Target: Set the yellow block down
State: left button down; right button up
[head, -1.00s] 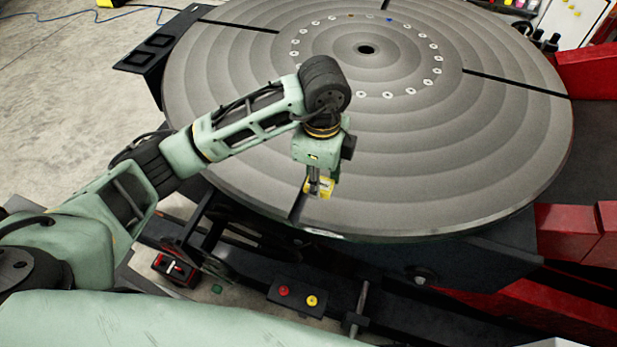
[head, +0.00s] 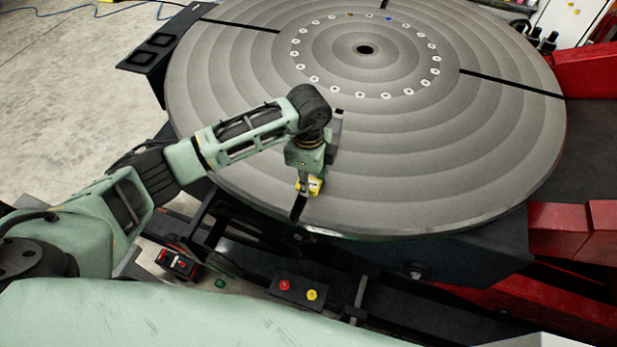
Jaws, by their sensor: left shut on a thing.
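The yellow block (head: 315,184) is at the tip of my left gripper (head: 305,188), near the front edge of the round grey turntable (head: 440,160). My left gripper points down and is shut on the block. The gripper partly hides the block. The block is at or just above the turntable surface; I cannot tell whether it touches. A dark radial slot (head: 298,207) runs beside it toward the rim. My right gripper is not in view.
The turntable is bare around the block, with a ring of small bolts (head: 386,95) about its centre hole. A control box with red and yellow buttons (head: 298,290) sits below the front rim. Red machine frame parts (head: 570,225) stand at the right.

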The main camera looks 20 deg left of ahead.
pick_arm(q)
jog(key=shift+f, duration=0.1)
jog(key=c, duration=1.5)
grip_release()
jog(key=shift+f, duration=0.1)
jog(key=shift+c, duration=0.2)
jog(key=shift+r, duration=0.4)
notch_tip(320, 180, up, 12)
jog(key=b, duration=0.4)
jog(key=shift+f, duration=0.15)
